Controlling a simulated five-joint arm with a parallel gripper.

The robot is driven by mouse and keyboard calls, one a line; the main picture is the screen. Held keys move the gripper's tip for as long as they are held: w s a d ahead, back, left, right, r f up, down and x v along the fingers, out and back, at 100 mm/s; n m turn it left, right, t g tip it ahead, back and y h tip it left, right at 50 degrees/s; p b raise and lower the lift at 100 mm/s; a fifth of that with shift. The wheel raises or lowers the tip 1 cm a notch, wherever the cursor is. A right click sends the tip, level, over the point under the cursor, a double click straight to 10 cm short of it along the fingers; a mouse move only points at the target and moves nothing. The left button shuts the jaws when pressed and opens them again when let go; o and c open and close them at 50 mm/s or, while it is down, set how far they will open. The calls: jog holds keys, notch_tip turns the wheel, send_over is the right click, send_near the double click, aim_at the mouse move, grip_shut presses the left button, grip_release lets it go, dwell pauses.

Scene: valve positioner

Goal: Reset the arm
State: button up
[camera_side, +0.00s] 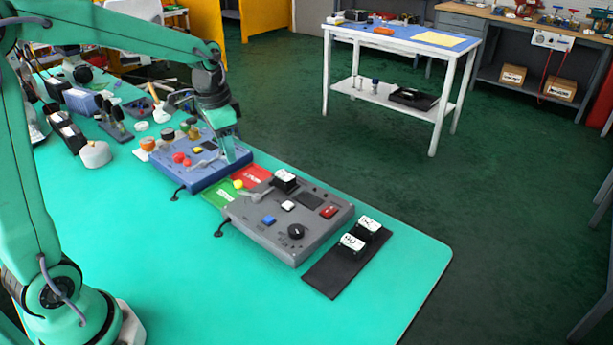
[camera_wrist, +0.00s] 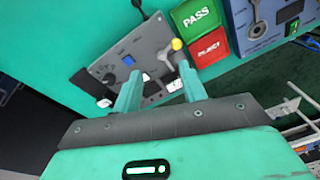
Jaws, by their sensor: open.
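My gripper (camera_side: 231,153) is in the air over the right end of the blue box (camera_side: 212,177) in the side view. In the wrist view my gripper (camera_wrist: 157,84) has its two fingers apart with nothing held between them. Beyond the fingers is the grey box (camera_side: 268,235), also in the wrist view (camera_wrist: 143,50), with a lever ending in a yellow knob (camera_wrist: 177,44). The yellow knob also shows in the side view (camera_side: 238,184). The fingers hide part of the grey box.
A green PASS pad (camera_wrist: 198,14) and a red REJECT pad (camera_wrist: 210,50) lie between the boxes. A dark tray (camera_side: 322,274) with two white-topped blocks (camera_side: 352,242) is at the right. Jars and tools crowd the table's far left. The front table area is clear.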

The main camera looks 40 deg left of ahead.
jog(key=s+d+r+n+t, duration=0.2)
jog(key=s+d, duration=0.1)
jog(key=s, duration=0.6)
jog(key=s+d+r+n+t, duration=0.2)
jog(key=s+d+r, duration=0.1)
jog(key=s, duration=0.6)
jog(key=shift+d, duration=0.5)
